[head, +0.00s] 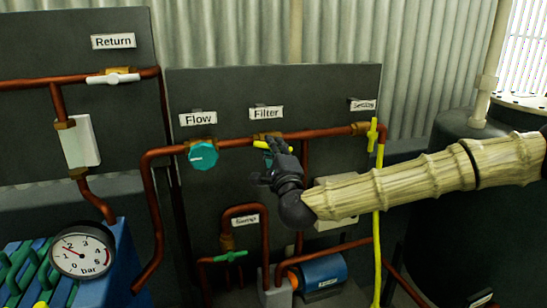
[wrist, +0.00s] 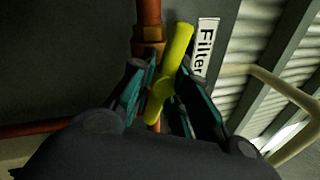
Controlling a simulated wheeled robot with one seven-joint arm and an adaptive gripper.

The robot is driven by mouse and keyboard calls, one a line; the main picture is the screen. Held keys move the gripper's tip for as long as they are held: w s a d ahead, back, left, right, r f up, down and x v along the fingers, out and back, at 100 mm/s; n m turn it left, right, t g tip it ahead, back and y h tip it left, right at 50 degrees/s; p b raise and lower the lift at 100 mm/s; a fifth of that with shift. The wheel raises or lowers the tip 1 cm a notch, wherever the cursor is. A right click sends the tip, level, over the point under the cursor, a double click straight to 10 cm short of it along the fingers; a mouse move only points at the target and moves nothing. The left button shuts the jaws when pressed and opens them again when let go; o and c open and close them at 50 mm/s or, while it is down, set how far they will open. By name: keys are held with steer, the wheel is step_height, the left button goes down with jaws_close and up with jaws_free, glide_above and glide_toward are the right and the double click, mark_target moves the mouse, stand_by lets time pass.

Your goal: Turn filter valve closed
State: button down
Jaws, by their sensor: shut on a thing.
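The filter valve has a yellow handle (head: 260,144) and sits on a horizontal copper pipe under the "Filter" label (head: 266,112). In the head view the handle lies roughly along the pipe, partly hidden by my gripper (head: 272,155). In the wrist view the yellow handle (wrist: 172,65) runs between the fingers of my gripper (wrist: 158,92), slightly tilted from the pipe's line. The brass fitting (wrist: 149,47) shows beside it. My gripper is shut on the handle, with one finger on each side.
A teal flow knob (head: 202,155) is close on the left. A yellow valve handle (head: 372,134) with a yellow hose is on the right. A green sump valve (head: 222,257) and a blue pump (head: 320,273) are below. A dark tank (head: 450,200) stands behind my arm.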

steer(key=m+b, duration=0.1)
steer(key=m+h+b, duration=0.1)
steer(key=m, duration=0.1)
steer(key=m+b, duration=0.1)
steer(key=shift+f+m+h, duration=0.3)
steer(key=shift+m+h, duration=0.1)
steer(key=m+h+b, duration=0.1)
steer(key=m+b, duration=0.2)
steer(key=m, duration=0.1)
steer(key=shift+a+g, duration=0.1)
steer(key=shift+g, duration=0.2)
steer(key=m+h+b, duration=0.1)
steer(key=m+b, duration=0.2)
steer(key=m, duration=0.2)
steer(key=shift+r+g+b, duration=0.15)
steer(key=shift+g+b, duration=0.15)
steer(key=shift+g, duration=0.1)
steer(key=shift+r+m+g+b, duration=0.15)
steer(key=shift+m+g+b, duration=0.25)
steer(key=shift+m+b, duration=0.75)
steer(key=shift+m, duration=0.35)
steer(key=c, duration=1.3)
jaws_free()
steer(key=shift+c, duration=0.2)
steer(key=shift+s, duration=0.1)
